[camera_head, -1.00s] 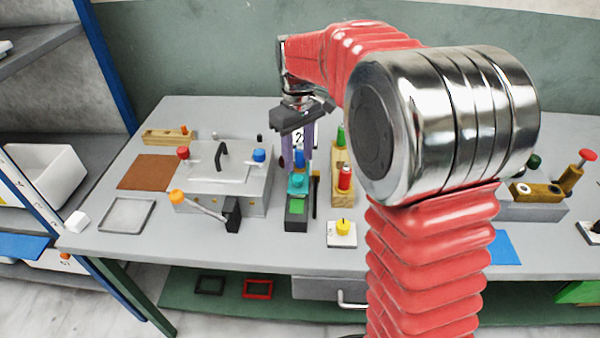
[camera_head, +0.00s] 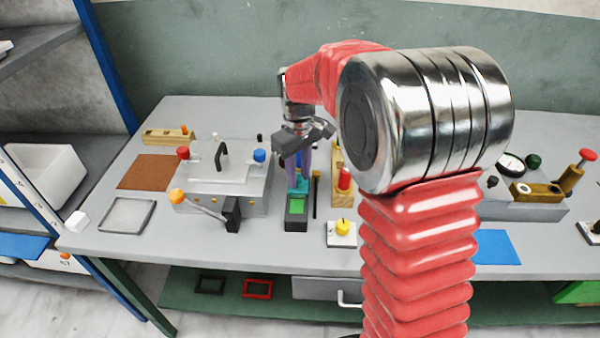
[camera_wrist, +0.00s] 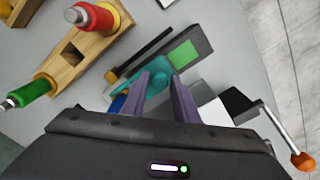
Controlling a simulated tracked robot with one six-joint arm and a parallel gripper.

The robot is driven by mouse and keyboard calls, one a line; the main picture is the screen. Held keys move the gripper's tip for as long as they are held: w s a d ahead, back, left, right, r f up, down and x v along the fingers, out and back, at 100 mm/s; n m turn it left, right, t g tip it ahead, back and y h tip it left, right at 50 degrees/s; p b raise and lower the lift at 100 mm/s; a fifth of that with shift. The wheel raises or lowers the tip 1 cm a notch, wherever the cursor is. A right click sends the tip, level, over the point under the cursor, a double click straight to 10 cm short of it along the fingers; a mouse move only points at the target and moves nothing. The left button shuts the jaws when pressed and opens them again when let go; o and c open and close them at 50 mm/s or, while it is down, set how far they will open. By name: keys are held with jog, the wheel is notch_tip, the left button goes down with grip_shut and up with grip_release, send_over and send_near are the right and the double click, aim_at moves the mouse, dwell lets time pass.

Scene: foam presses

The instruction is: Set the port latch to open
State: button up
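My gripper (camera_head: 299,180) points down over a small dark device with a teal part (camera_wrist: 152,82) and a green square (camera_head: 297,206). In the wrist view its two purple fingers (camera_wrist: 164,82) stand apart, with teal between and beside them; contact cannot be made out. A blue piece (camera_wrist: 118,103) lies partly hidden beside the left finger. A lever with an orange ball (camera_head: 177,196) is on the front of a grey box (camera_head: 205,187) with a handle, a red knob (camera_head: 183,153) and a blue knob (camera_head: 259,155). No label shows which part is the port latch.
A wooden block (camera_wrist: 72,55) with a red and a green peg stands close beside the device, with a thin black bar (camera_wrist: 138,52) between. A white plate with a yellow knob (camera_head: 343,227) is in front. The table's front left holds an empty grey tray (camera_head: 127,228).

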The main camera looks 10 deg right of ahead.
grip_shut()
dwell(0.3)
